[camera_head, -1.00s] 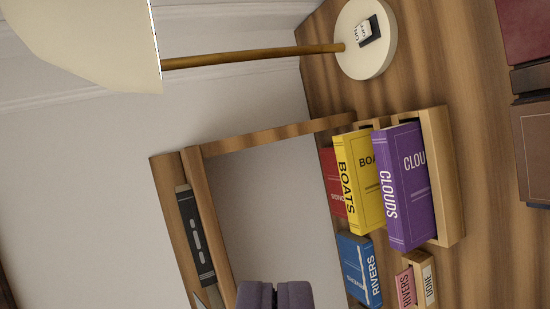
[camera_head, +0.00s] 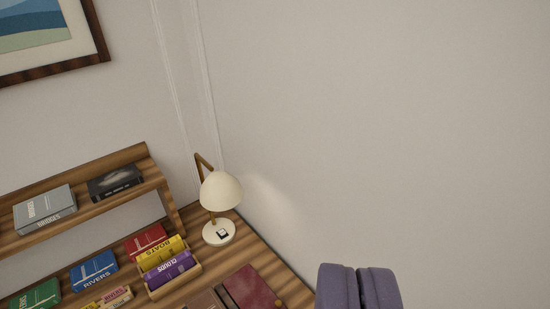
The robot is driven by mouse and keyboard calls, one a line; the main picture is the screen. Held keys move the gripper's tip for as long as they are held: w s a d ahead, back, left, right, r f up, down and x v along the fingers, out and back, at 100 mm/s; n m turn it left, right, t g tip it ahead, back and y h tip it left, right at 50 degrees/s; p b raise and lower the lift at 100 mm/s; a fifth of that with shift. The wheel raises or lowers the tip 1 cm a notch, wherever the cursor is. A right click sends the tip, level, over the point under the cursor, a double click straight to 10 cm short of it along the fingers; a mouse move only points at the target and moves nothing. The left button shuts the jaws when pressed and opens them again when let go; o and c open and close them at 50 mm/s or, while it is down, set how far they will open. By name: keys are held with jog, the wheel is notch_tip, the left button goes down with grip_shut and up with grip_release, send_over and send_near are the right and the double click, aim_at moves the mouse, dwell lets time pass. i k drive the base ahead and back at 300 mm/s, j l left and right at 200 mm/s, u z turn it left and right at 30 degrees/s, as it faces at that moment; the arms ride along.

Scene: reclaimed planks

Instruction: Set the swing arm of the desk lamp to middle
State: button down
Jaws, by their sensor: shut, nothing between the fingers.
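The desk lamp (camera_head: 221,192) stands at the back right corner of the wooden desk, close to the wall. It has a cream shade, a brown swing arm (camera_head: 204,163) bent above and behind the shade, and a round cream base (camera_head: 219,232) with a small switch on it. The shade hangs over the base and hides part of the arm. My gripper (camera_head: 359,272) is at the bottom edge, right of the desk, its purple fingers shut with nothing between them. It is well apart from the lamp.
A wooden holder (camera_head: 176,283) with yellow and purple books stands left of the lamp. Dark red and brown books (camera_head: 250,288) lie in front of the lamp. A raised shelf (camera_head: 100,206) carries a grey box and a black box. Bare wall fills the right.

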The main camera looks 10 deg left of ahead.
aim_at(221, 191)
jog(key=i+u, duration=0.25)
jog(key=i, duration=0.25)
jog(key=i+l+u, duration=0.2)
jog(key=i, duration=0.3)
